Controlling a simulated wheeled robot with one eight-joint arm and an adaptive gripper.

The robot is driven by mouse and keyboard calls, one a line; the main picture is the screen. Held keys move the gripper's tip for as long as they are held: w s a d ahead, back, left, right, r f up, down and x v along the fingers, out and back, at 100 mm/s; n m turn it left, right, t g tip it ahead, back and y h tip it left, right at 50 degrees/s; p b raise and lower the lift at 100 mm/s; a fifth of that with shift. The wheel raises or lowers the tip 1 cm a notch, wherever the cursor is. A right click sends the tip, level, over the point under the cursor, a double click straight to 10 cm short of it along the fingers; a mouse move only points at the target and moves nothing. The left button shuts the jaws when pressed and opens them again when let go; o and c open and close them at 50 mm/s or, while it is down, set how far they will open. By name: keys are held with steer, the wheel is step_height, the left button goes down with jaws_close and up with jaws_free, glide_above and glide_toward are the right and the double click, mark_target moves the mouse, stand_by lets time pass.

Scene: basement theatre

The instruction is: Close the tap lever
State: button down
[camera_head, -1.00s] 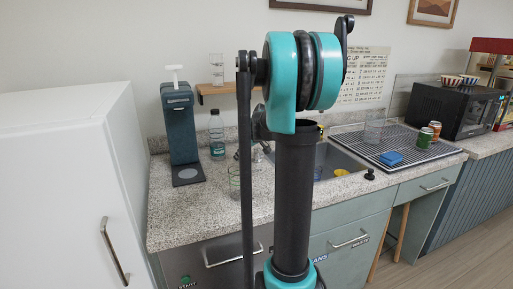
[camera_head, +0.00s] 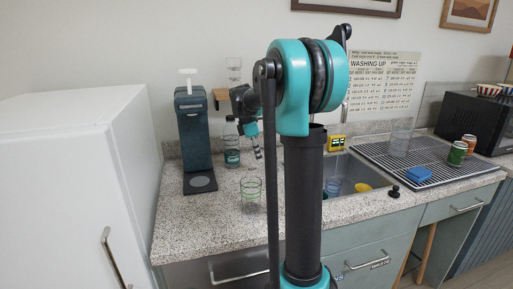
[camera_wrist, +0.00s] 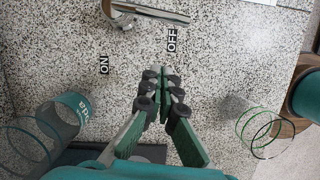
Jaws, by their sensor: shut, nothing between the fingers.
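The chrome tap part (camera_wrist: 150,12) shows at the top edge of the wrist view, cut off by the frame. Its thin bar points right, with its end near the black OFF label (camera_wrist: 172,40). The ON label (camera_wrist: 104,64) lies to the left on the speckled counter. My gripper (camera_wrist: 160,72) is shut and empty, its fingertips below the OFF label in the picture and apart from the chrome bar. In the head view my gripper (camera_head: 258,155) hangs over the counter left of my arm column, which hides much of the tap area.
A ringed glass (camera_head: 250,193) stands on the counter near my gripper. The sink (camera_head: 350,175) and drying rack (camera_head: 420,165) are right. A white cabinet (camera_head: 75,190) fills the left.

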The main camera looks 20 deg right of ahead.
steer(key=x, duration=0.3)
steer(key=shift+d, duration=0.15)
steer(key=shift+s+d+r, duration=0.1)
steer(key=shift+d+r, duration=0.05)
steer(key=shift+d, duration=0.45)
steer(key=shift+s+d+r, duration=0.15)
steer(key=shift+d+r, duration=0.05)
steer(key=shift+d, duration=0.35)
steer(key=shift+d+r, duration=0.1)
steer(key=shift+d, duration=0.5)
steer(key=shift+s+d, duration=0.4)
steer(key=shift+d, duration=0.35)
steer(key=shift+a, duration=0.2)
